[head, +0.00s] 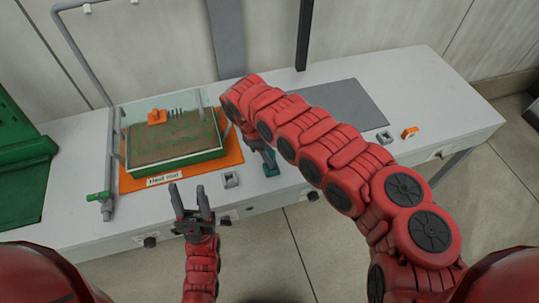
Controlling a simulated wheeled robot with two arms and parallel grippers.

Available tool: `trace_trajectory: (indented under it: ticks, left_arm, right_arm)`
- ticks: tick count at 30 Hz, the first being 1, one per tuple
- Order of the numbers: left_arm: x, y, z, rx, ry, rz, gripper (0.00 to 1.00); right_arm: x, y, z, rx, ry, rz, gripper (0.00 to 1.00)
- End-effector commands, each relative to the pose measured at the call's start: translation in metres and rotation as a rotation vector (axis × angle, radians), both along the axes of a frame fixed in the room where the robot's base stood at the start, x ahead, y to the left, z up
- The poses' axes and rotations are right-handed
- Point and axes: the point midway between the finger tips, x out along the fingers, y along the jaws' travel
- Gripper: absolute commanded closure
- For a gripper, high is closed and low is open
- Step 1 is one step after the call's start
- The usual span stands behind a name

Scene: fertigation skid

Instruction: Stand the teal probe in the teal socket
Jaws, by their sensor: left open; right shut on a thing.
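The teal socket (273,171) is a small block near the front edge of the white bench, right of the orange mat. My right arm reaches across from the right, and its gripper (262,147) points down just above the socket, partly hidden by the arm. It is shut on the dark teal probe (269,158), of which only a small part shows. The probe is over or at the socket; I cannot tell whether its end is inside. My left gripper (189,190) is open and empty, in front of the bench's front edge, fingers pointing up in the picture.
A clear-walled soil tank (175,140) stands on an orange mat (232,150) at left. A grey socket (231,180) sits left of the teal one. Another grey block (384,137) and an orange block (410,132) are at right. A grey panel (345,105) lies behind my arm.

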Motion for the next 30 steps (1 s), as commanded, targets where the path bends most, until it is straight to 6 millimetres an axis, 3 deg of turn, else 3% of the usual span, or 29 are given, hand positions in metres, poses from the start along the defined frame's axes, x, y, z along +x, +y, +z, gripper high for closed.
trace_trajectory:
  ticks: [5,6,12,23,30]
  left_arm:
    - [0.000,0.000,-0.004,0.000,0.000,0.000,0.50]
    - [0.000,0.000,-0.003,0.000,0.000,0.000,0.50]
    - [0.000,0.000,-0.003,0.000,0.000,0.000,0.50]
    - [0.000,0.000,-0.005,0.000,0.000,0.000,0.50]
    - [0.000,0.000,-0.021,0.000,0.000,0.000,0.50]
  right_arm:
    - [0.000,0.000,-0.004,0.000,0.000,0.000,1.00]
    - [0.000,0.000,-0.004,0.000,0.000,0.000,0.64]
    - [0.000,0.000,-0.004,0.000,0.000,0.000,0.32]
    - [0.001,0.002,0.001,0.000,-0.001,-0.001,0.32]
    - [0.003,0.017,0.043,0.003,-0.006,0.001,0.32]
